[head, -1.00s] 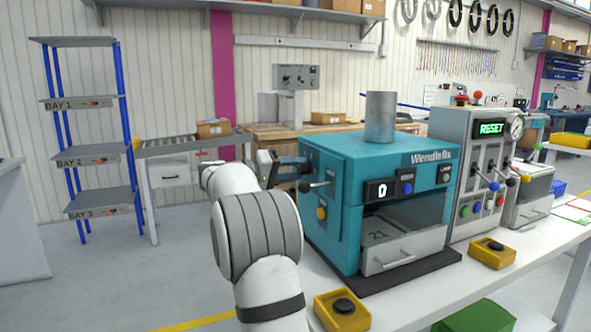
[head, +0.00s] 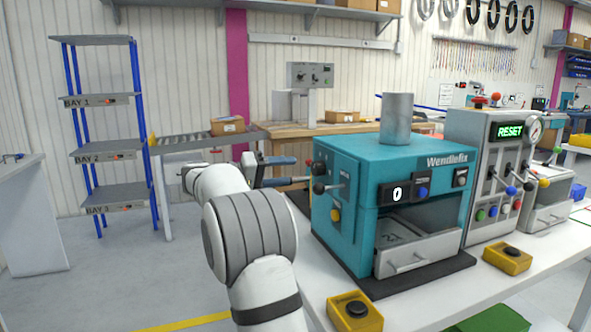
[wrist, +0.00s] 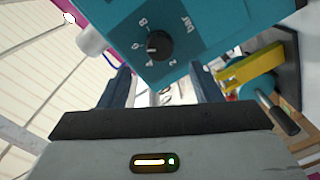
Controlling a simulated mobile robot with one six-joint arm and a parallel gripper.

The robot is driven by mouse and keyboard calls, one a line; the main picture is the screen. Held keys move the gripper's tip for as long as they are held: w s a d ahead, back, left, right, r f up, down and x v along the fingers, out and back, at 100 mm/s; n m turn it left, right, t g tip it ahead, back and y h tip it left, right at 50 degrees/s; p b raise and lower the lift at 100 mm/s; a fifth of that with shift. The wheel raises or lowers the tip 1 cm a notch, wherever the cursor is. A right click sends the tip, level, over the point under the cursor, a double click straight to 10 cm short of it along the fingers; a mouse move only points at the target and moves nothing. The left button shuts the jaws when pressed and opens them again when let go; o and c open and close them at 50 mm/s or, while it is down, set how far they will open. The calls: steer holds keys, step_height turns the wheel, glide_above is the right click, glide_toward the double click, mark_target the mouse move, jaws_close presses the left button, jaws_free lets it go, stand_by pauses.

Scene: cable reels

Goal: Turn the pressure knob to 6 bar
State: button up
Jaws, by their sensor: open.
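The pressure knob (wrist: 158,45) is black and round on the teal press, with a scale marked "bar" around it, in the wrist view. The 8, 6 and 2 can be read. A small pale mark on the knob's left side points roughly toward the 6. In the head view, a black knob (head: 319,168) shows on the press's left face. My gripper (wrist: 162,78) is open, its two blue fingers apart and nothing between them. It points at the knob's face and does not touch it. In the head view my gripper (head: 290,171) is just left of the press.
The teal press (head: 350,235) stands on a white bench. A yellow box with a black button (head: 356,310) stands at the bench's front.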

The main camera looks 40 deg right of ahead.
steer(key=shift+a, duration=0.3)
